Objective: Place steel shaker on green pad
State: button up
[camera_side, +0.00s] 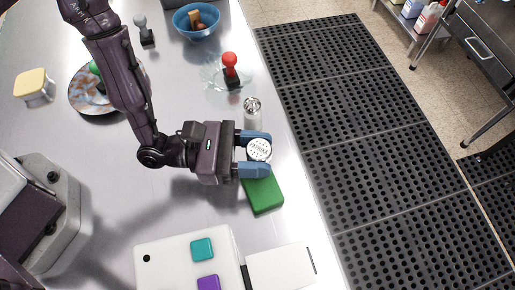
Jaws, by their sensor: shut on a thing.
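My gripper (256,154) has blue fingers and is shut on the steel shaker (259,149), a round silver thing with a perforated top. The shaker's top faces the camera, and its lower part is hidden. The green pad (264,195) is a rectangular block lying on the steel counter, just below the fingers in the picture. The near finger covers the pad's far end. The shaker shows at or just beyond that end; I cannot tell its height or whether it touches the pad.
A second silver cylinder (252,112) stands just behind the fingers. Behind it, a red-knobbed thing (231,72) stands by a clear dish. A blue bowl (196,21), patterned plate (82,97) and yellow-topped box (34,85) lie farther back. A white box (180,258) with coloured squares is in front.

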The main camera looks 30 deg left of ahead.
jog(key=o, duration=1)
jog(key=shift+f, duration=0.1)
jog(key=shift+c, duration=0.2)
jog(key=v, duration=1.2)
